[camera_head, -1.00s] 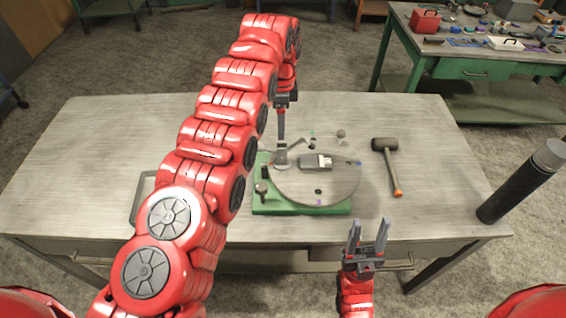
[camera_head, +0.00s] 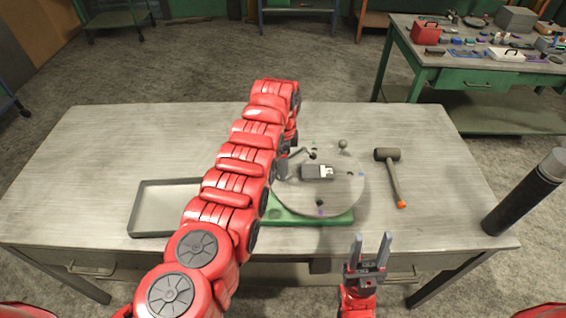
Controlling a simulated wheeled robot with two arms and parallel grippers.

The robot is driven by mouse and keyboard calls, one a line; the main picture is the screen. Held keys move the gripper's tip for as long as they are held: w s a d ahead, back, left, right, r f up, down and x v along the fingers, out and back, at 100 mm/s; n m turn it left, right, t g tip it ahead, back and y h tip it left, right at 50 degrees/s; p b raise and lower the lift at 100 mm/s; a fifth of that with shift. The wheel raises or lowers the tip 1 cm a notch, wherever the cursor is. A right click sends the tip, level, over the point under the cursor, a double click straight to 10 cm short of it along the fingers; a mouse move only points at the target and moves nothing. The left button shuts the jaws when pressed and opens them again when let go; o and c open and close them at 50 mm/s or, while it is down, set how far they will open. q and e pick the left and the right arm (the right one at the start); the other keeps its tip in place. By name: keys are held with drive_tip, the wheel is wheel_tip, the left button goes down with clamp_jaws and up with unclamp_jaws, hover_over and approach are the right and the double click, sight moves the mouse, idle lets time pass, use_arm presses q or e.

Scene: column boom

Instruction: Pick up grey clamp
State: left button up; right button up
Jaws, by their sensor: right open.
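A grey clamp (camera_head: 281,172) stands at the left edge of the round grey plate (camera_head: 345,196). Its thin arm reaches right, ending in a dark knob. My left arm crosses from the lower left, and my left gripper (camera_head: 288,146) is down at the clamp, largely hidden by the arm. I cannot tell whether its jaws touch or grip the clamp. My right gripper (camera_head: 370,250) is open and empty at the table's front edge, fingers pointing away, clear of the plate.
The plate sits on a green base (camera_head: 310,218) and carries a grey block (camera_head: 317,172). A mallet (camera_head: 391,175) lies to the right, a grey tray (camera_head: 150,210) to the left. A black cylinder (camera_head: 525,192) stands at the right edge. The far left table is clear.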

use_arm(q)
drive_tip(key=shift+f, duration=0.35)
clamp_jaws()
drive_tip(key=shift+r, duration=0.1)
idle(0.3)
drive_tip(key=shift+w+r, duration=0.15)
drive_tip(key=shift+r, duration=0.5)
wheel_tip(320, 180, up, 8)
drive_tip(key=b, duration=0.3)
drive_tip(key=shift+f+b, duration=0.1)
drive_tip(key=shift+b, duration=0.25)
drive_tip(key=shift+r, duration=0.4)
